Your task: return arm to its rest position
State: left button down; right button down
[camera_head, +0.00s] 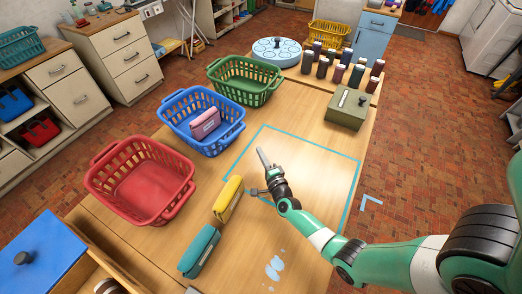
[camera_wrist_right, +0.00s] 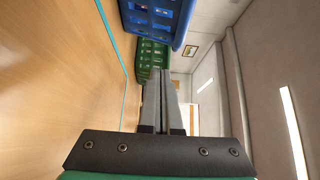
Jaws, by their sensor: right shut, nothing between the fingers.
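My right arm comes in from the lower right in the head view. Its gripper (camera_head: 262,158) is over the blue-taped area of the wooden table (camera_head: 300,165). In the right wrist view the two grey fingers (camera_wrist_right: 160,90) are together, with nothing held between them. My left gripper is not in view.
Red (camera_head: 138,182), blue (camera_head: 203,122) and green (camera_head: 245,82) baskets stand along the table's left side; the blue one holds a pink pouch (camera_head: 205,124). Yellow (camera_head: 228,199) and teal (camera_head: 199,251) pouches lie left of the gripper. A green box (camera_head: 346,117) and several bottles stand at the back right.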

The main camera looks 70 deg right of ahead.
jog(key=shift+w+d, duration=0.1)
jog(key=shift+w, duration=0.05)
jog(key=w+a+r+n+t+y, duration=0.1)
jog(key=w+a+r+n+t, duration=0.2)
jog(key=r, duration=0.4)
jog(key=w+a+r+n+t+y, duration=0.1)
jog(key=w+a+r+n, duration=0.1)
jog(key=w+r, duration=0.4)
jog(key=w+a+r+n+t+y, duration=0.3)
jog(key=a+r+n, duration=0.35)
jog(key=r, duration=0.65)
jog(key=w+a+r+n+t+y, duration=0.1)
jog(key=a+r+n+t+y, duration=0.45)
jog(key=r, duration=0.75)
jog(key=s+a+r+n+t+y, duration=0.1)
jog(key=s+a+r+n, duration=0.2)
jog(key=s+a+r, duration=0.35)
jog(key=s+a+r+n+y, duration=0.1)
jog(key=s+a+r+n, duration=0.25)
jog(key=r, duration=0.55)
jog(key=s+a+r+n+t+y, duration=0.1)
jog(key=s+a+r+n+y, duration=0.1)
jog(key=s+a+r+n, duration=0.35)
notch_tip(320, 180, up, 28)
jog(key=d+m+p, duration=0.1)
jog(key=p, duration=2.5)
jog(key=shift+w+d+m+h+p, duration=0.3)
jog(key=shift+d+h+p, duration=0.1)
jog(key=shift+h, duration=0.05)
